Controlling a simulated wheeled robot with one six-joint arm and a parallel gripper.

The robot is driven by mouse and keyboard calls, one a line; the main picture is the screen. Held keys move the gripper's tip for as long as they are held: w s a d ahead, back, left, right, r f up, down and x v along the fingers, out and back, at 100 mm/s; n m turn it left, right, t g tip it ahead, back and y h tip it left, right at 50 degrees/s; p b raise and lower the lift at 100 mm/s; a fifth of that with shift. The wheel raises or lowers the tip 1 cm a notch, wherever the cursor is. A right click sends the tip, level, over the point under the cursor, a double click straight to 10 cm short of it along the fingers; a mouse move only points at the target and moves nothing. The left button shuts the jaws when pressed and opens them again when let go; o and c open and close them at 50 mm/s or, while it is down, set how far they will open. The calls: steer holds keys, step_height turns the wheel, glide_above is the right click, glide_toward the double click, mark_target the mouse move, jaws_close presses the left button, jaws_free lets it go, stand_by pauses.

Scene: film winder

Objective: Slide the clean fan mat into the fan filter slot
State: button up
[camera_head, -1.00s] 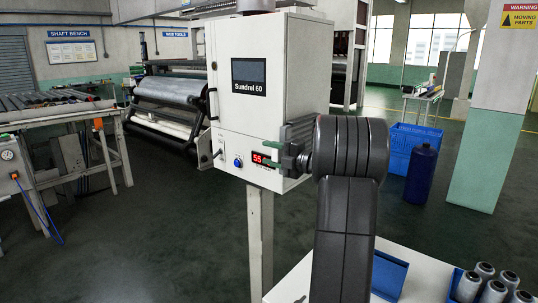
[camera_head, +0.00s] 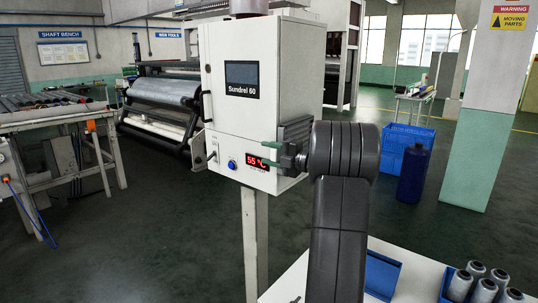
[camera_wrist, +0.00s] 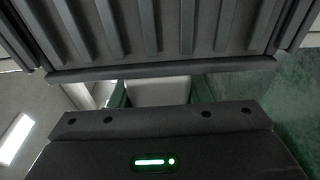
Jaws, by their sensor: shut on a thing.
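The fan housing (camera_head: 294,132) is a dark grey ribbed cover on the right side of the white cabinet (camera_head: 225,120). It fills the top of the wrist view (camera_wrist: 160,28). My gripper (camera_head: 278,156) is at the housing's lower part, with its green fingers beside the cabinet's front edge. In the wrist view my gripper (camera_wrist: 158,97) is shut on a pale flat piece (camera_wrist: 158,91), which looks like the clean fan mat. The piece lies between the green fingers, just below the housing's lower lip in the picture. Its far end and the slot opening are hidden.
The cabinet has a red 55 °C display (camera_head: 257,162) and a blue knob (camera_head: 232,164) close to the fingers. A white table (camera_head: 415,275) with a blue tray (camera_head: 382,274) and several grey spools (camera_head: 476,270) stands lower right.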

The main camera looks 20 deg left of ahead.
steer(key=o, duration=1.1)
steer(key=shift+w+d, duration=0.1)
steer(key=shift+w, duration=0.25)
steer(key=shift+s, duration=0.1)
steer(key=b+v, duration=0.2)
steer(key=v, duration=1.1)
steer(key=shift+d+b, duration=0.3)
steer(key=shift+d, duration=0.1)
steer(key=shift+s, duration=0.1)
